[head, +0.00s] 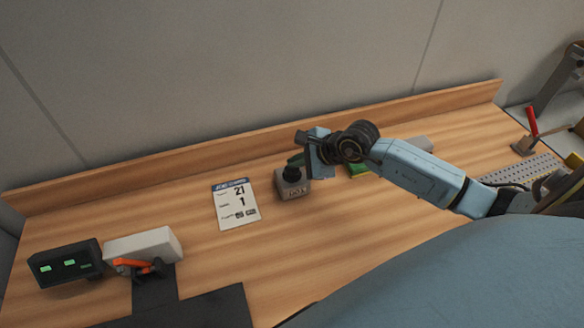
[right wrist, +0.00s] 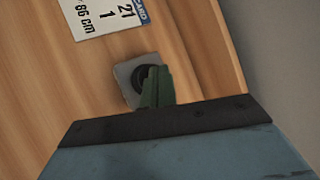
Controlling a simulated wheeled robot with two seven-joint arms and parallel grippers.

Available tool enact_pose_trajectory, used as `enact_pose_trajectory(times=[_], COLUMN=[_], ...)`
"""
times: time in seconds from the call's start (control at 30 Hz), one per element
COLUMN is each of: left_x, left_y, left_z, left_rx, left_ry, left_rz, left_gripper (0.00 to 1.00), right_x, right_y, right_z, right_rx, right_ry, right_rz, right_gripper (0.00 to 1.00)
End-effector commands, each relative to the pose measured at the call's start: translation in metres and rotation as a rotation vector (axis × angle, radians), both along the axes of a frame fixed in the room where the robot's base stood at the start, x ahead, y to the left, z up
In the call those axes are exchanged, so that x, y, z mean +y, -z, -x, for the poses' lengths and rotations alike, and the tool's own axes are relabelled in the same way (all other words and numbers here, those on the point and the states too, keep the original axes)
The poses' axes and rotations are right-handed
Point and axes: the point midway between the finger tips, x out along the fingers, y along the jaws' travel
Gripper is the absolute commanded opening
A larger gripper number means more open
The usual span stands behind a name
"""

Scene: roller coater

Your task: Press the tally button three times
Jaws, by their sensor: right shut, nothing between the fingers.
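The tally button is a round black button (head: 291,174) on top of a small grey box (head: 293,190) with dark lettering on its front, standing on the wooden bench. In the right wrist view the black button (right wrist: 139,75) sits on its grey housing (right wrist: 124,76), partly hidden by my fingers. My right gripper (head: 296,160) is shut and empty, its green fingers held together over the button. In the right wrist view the fingertips (right wrist: 155,70) overlap the button's edge. I cannot tell whether they touch it. My left gripper is not in view.
A white card (head: 236,204) with printed numbers lies left of the button box. Farther left are a black display (head: 65,263) with green digits, a pale box (head: 143,246) and an orange-and-black tool (head: 140,268). A raised wooden ledge (head: 180,164) runs along the wall.

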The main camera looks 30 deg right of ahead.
Motion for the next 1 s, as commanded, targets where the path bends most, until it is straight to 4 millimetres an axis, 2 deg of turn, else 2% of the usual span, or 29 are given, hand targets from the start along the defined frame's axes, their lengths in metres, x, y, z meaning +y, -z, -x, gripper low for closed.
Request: enact_pose_trajectory(times=[0.67, 1.0], left_x=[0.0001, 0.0], left_y=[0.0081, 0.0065], left_z=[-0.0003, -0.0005], left_rx=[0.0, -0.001], left_ry=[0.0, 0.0], left_rz=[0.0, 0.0], left_gripper=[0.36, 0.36], right_x=[-0.0002, -0.0003], right_y=[0.0093, 0.0077], right_z=[0.0001, 0.0004], right_rx=[0.001, 0.002], right_ry=[0.0, 0.0], right_rz=[0.001, 0.001], right_gripper=[0.0, 0.0])
